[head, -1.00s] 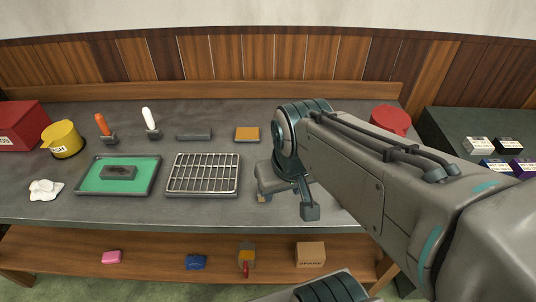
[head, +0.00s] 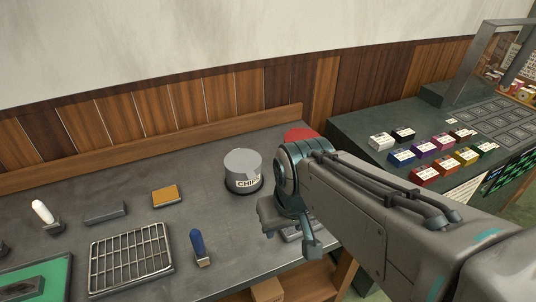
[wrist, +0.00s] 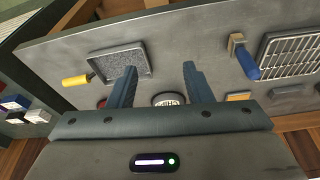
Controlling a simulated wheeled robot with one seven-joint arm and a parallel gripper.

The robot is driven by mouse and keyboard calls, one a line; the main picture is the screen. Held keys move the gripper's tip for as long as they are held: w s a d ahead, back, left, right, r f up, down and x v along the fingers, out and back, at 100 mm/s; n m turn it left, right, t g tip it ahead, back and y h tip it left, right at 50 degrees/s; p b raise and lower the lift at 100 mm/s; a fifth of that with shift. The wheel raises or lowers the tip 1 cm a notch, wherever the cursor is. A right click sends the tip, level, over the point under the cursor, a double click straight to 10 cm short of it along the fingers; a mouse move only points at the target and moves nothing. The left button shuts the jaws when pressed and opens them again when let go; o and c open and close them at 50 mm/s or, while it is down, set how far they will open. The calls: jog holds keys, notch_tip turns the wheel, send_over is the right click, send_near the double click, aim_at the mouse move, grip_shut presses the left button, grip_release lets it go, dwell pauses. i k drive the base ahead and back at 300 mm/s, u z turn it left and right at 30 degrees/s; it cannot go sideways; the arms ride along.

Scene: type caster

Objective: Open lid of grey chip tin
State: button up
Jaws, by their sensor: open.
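The grey chip tin (head: 243,180) stands upright on the grey bench, left of my arm in the head view. Its lid (head: 242,160) is a flat grey disc and appears seated on top. A dark ring shows around the tin's base. In the wrist view the tin (wrist: 168,99) shows small beyond the space between my fingers, partly cut off by my gripper body. My gripper (wrist: 159,70) is open with nothing between its fingers. It is apart from the tin, to its right and nearer in the head view.
A red round object (head: 300,134) stands behind my arm. A blue-handled brush (head: 199,247), wire rack (head: 130,259) and orange-topped block (head: 166,195) lie left of the tin. A speckled tray (wrist: 120,63) and yellow-handled tool (wrist: 77,80) show in the wrist view. Small boxes (head: 430,150) sit on the right counter.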

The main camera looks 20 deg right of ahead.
aim_at(240, 160)
jog(key=k, duration=0.5)
jog(key=u, duration=1.2)
jog(key=i, duration=0.6)
jog(key=z, duration=1.05)
